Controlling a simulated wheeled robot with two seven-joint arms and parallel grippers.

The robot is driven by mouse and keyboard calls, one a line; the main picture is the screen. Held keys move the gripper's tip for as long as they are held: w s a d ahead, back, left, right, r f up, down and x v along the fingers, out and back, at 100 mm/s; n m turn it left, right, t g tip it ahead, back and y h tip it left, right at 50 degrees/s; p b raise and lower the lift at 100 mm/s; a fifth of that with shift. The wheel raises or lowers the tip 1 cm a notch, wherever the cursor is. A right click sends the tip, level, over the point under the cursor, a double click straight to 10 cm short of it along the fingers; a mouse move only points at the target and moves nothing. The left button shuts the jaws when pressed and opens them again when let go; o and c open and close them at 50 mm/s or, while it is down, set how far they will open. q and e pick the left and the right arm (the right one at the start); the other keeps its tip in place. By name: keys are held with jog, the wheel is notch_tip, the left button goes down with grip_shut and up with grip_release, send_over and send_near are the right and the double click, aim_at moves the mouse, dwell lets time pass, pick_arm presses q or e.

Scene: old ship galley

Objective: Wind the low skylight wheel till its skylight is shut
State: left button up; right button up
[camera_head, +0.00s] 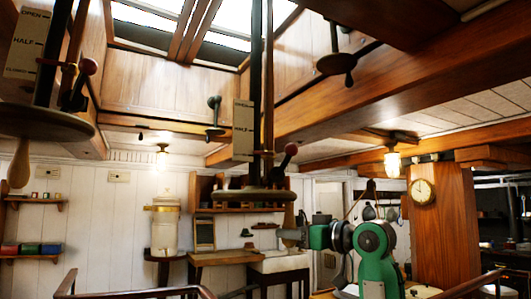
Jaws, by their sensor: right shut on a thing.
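A dark, round skylight wheel (240,195) hangs low on a black vertical rod in the middle of the view. My left gripper is out of view.
A second wheel (40,122) with its own handle and an OPEN/HALF plate (28,42) hangs close at the left. A ceiling beam (400,85) runs across the upper right. A clock post (445,230) stands right of my arm. Wooden rails (130,293) edge the bottom.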

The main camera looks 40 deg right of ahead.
jog(key=shift+s+a, duration=0.15)
jog(key=shift+s, duration=0.2)
jog(key=s+a, duration=0.1)
jog(key=a, duration=0.6)
jog(key=shift+s+a+p, duration=0.2)
jog(key=shift+a+p, duration=0.05)
jog(key=shift+p, duration=0.2)
jog(key=o, duration=0.7)
jog(key=shift+f, duration=0.1)
jog(key=o, duration=0.6)
jog(key=shift+s, duration=0.2)
